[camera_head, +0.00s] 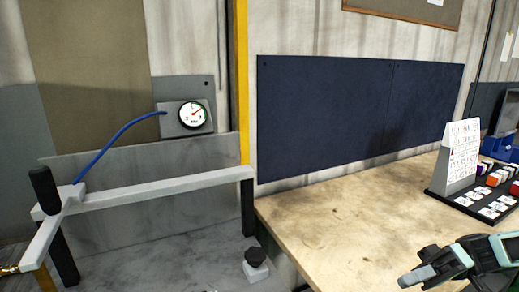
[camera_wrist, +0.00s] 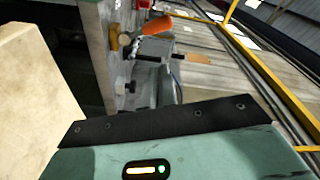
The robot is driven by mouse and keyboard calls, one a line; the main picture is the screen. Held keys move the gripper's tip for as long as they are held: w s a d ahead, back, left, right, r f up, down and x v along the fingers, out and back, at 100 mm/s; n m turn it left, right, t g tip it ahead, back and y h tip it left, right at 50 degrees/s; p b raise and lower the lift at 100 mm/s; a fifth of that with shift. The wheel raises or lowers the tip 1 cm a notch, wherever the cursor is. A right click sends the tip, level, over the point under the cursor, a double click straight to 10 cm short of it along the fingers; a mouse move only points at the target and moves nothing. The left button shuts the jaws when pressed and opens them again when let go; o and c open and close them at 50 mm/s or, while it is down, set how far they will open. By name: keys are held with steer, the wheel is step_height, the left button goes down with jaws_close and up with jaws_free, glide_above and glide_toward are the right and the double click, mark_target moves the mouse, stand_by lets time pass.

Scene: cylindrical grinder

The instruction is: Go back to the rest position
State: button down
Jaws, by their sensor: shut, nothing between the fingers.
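My gripper (camera_head: 412,278) is at the lower right of the head view, above the front part of the wooden table (camera_head: 330,212). Its grey fingertips point left and are shut with nothing held. My arm behind it is partly cut off by the picture's right edge. In the wrist view, a teal casing of mine with a black strip and a small lit indicator fills the lower part, and the fingertips do not show.
A calendar stand (camera_head: 461,152) and a black tray (camera_head: 437,194) with small coloured blocks stand at the table's right. A gauge (camera_head: 192,114) with a blue hose (camera_head: 118,134) and a black-handled lever (camera_head: 43,188) are at left. The table's middle is clear. An orange cone-shaped thing (camera_wrist: 157,26) shows in the wrist view.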

steer(key=s+a+f+g+h, duration=0.2)
steer(key=s+a+g+h, duration=0.2)
steer(key=s+a+h, duration=0.55)
steer(key=s+a+r+t+h, duration=0.4)
steer(key=a+r+t+h, duration=0.3)
steer(key=t, duration=0.1)
steer(key=shift+s+r+h, duration=0.25)
steer(key=shift+r+h, duration=0.1)
steer(key=shift+r, duration=0.05)
steer(key=shift+a, duration=0.1)
